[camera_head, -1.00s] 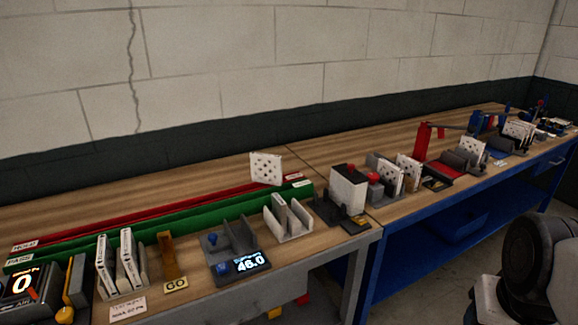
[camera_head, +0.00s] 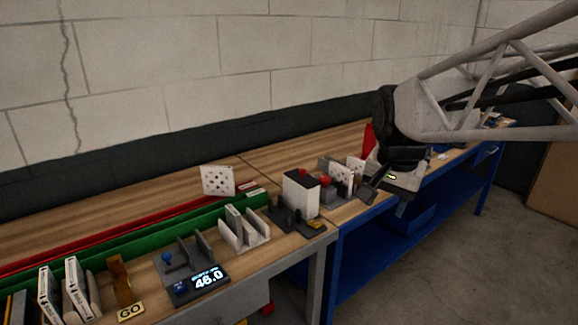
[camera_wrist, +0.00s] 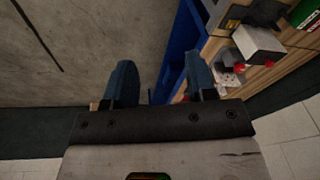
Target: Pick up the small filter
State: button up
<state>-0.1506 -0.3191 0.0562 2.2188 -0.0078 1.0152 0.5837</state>
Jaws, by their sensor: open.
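Several white filters show in the head view; I cannot tell which is the small one. A perforated filter (camera_head: 217,181) stands at the back of the near bench. White filters (camera_head: 236,222) stand in a slotted holder, and more (camera_head: 62,290) stand at the lower left. Another perforated filter (camera_head: 341,177) stands behind the white box, close to my arm. My gripper shows in the wrist view (camera_wrist: 162,82), with two blue fingers apart and nothing between them. A perforated filter (camera_wrist: 228,76) lies just beyond its right finger. In the head view my arm hides part of the far bench.
A white box with a dark top (camera_head: 301,193) stands near the joint of the two benches, with red knobs beside it. A green rail (camera_head: 150,232) and a red rail (camera_head: 120,231) run along the near bench. The blue bench (camera_head: 345,262) has open floor in front.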

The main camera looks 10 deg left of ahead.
jog(key=w+a+r+m, duration=0.25)
jog(key=w+a, duration=0.55)
jog(key=w, duration=0.4)
jog(key=m+g, duration=0.2)
jog(key=m, duration=0.8)
send_over(216, 167)
notch_tip(216, 167, down, 12)
jog(key=shift+w+f, duration=0.1)
jog(key=shift+w+a+f+m, duration=0.1)
jog(key=shift+a+f+m, duration=0.15)
jog(key=shift+a, duration=0.1)
jog(key=shift+f, duration=1.25)
